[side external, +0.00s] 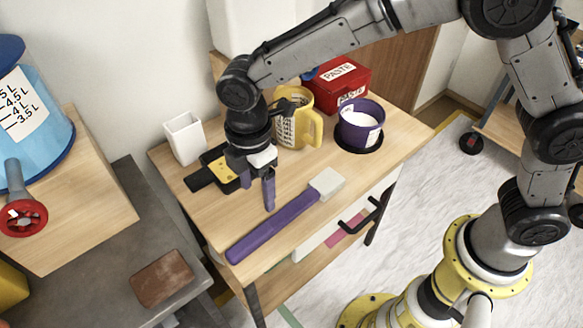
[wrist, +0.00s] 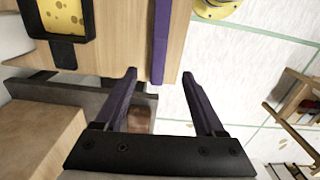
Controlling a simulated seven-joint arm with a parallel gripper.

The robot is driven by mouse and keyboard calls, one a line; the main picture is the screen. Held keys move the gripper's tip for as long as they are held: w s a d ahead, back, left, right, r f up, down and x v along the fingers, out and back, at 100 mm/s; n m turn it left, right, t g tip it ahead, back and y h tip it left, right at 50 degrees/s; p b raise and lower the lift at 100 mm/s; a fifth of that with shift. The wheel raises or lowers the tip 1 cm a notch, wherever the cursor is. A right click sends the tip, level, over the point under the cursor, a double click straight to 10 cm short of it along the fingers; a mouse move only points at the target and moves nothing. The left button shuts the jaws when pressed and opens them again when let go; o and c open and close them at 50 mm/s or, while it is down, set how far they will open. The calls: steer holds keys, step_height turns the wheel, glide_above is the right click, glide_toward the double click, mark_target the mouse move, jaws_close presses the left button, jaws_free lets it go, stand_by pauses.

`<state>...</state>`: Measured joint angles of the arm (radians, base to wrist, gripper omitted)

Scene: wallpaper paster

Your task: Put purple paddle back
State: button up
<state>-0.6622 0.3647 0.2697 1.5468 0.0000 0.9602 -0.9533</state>
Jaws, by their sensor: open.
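The purple paddle (side external: 272,227) lies flat along the front of the wooden table, its pale grey block-shaped head at the right end. Its purple handle (wrist: 161,42) also shows in the wrist view, just beyond my fingers. My gripper (side external: 257,194) is open and empty, pointing down above the table behind the paddle's handle. In the wrist view its two fingers (wrist: 159,76) are apart with nothing between them. A purple pot (side external: 371,113) of white paste stands on a black round base at the table's right. A white square cup (side external: 184,139) stands empty-looking at the back left.
A yellow mug (side external: 304,131) and a red paste box (side external: 337,82) stand behind my gripper. A black-and-yellow tool (side external: 212,171) lies left of it. Lower left are a brown block (side external: 161,278) on a grey bench and a blue tank (side external: 35,100).

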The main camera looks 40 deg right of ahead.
steer(key=s+d+r+m+t+y, duration=0.1)
steer(key=s+d+r+m, duration=0.1)
steer(key=d+r+m, duration=0.35)
steer(key=s+d+r+m+t, duration=0.1)
steer(key=s+d+r+m, duration=0.2)
steer(key=d+r, duration=0.55)
steer(key=s+d+f+m+t+h, duration=0.1)
steer(key=s+d+m+t, duration=0.2)
steer(key=s+d+m, duration=0.7)
steer(key=s+d, duration=0.3)
steer(key=s, duration=0.1)
steer(key=shift+s+d+t, duration=0.2)
steer(key=shift+d+t, duration=0.1)
steer(key=shift+d, duration=0.1)
